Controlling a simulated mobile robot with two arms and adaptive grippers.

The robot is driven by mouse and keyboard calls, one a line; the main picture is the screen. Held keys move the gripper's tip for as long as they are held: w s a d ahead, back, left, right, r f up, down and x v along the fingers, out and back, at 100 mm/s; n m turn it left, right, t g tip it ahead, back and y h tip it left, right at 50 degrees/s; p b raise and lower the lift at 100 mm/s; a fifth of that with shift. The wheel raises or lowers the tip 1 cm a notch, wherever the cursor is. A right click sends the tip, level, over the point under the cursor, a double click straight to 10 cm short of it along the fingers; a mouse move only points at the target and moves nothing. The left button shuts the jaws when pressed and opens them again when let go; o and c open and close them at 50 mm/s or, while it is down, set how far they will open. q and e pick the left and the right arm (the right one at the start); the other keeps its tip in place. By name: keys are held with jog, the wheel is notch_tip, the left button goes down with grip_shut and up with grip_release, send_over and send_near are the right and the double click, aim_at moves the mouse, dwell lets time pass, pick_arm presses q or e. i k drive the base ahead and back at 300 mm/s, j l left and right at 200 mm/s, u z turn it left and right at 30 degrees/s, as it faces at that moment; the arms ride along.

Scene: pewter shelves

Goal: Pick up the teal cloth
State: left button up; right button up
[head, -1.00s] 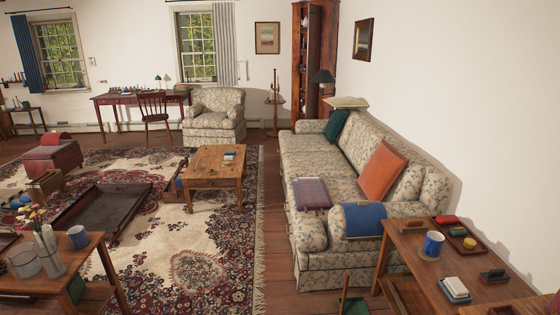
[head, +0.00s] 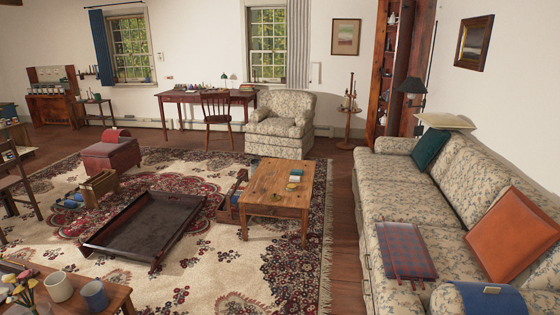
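No teal cloth can be made out for certain in the head view. A dark teal cushion (head: 429,149) leans at the far end of the floral sofa (head: 392,185). A blue cloth (head: 484,298) hangs over the sofa's near arm, cut off by the frame's bottom edge. Neither of my grippers is in view.
A large dark tray (head: 146,228) lies on the patterned rug, with a red ottoman (head: 110,153) behind it. A low table with mugs (head: 94,294) stands at the near left. Rug between this table and the sofa is mostly clear.

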aim_at(295, 173)
jog(key=i, duration=1.7)
jog(key=i+z, duration=0.2)
jog(key=i, duration=0.2)
jog(key=i+j+z, duration=0.2)
jog(key=i, duration=0.2)
jog(key=i+j+z, duration=0.15)
jog(key=i, duration=0.3)
jog(key=i+j+z, duration=0.2)
jog(key=i, duration=0.15)
jog(key=i+j+z, duration=0.95)
jog(key=j, duration=0.2)
